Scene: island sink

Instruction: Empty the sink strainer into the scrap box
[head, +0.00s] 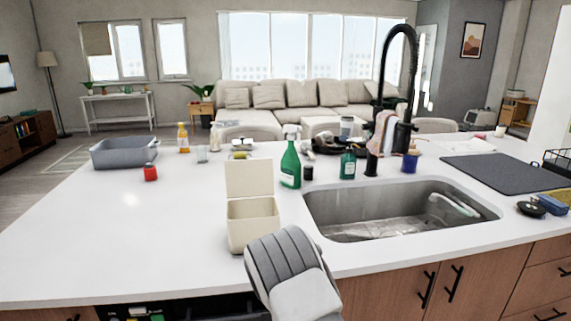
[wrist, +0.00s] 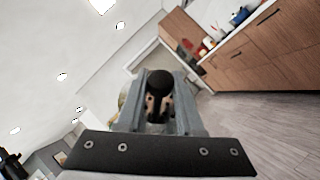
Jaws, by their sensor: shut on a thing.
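The scrap box is a cream box (head: 254,222) with its lid (head: 249,178) standing open, on the counter left of the sink. The metal sink (head: 400,212) has a wet-looking floor; I cannot make out a strainer in it. In the wrist view my gripper (wrist: 160,106) is shut on a dark round-ended thing (wrist: 184,80) between its fingers. I cannot tell for sure whether this is the strainer. In the head view my arm covers the counter edge in front of the box, and the fingers are hidden.
A green spray bottle (head: 290,164) stands close behind the box. A black faucet (head: 402,100) rises behind the sink. A white-green brush (head: 455,205) leans in the sink's right side. A grey tub (head: 124,152) and red item (head: 150,172) stand left; the left front counter is clear.

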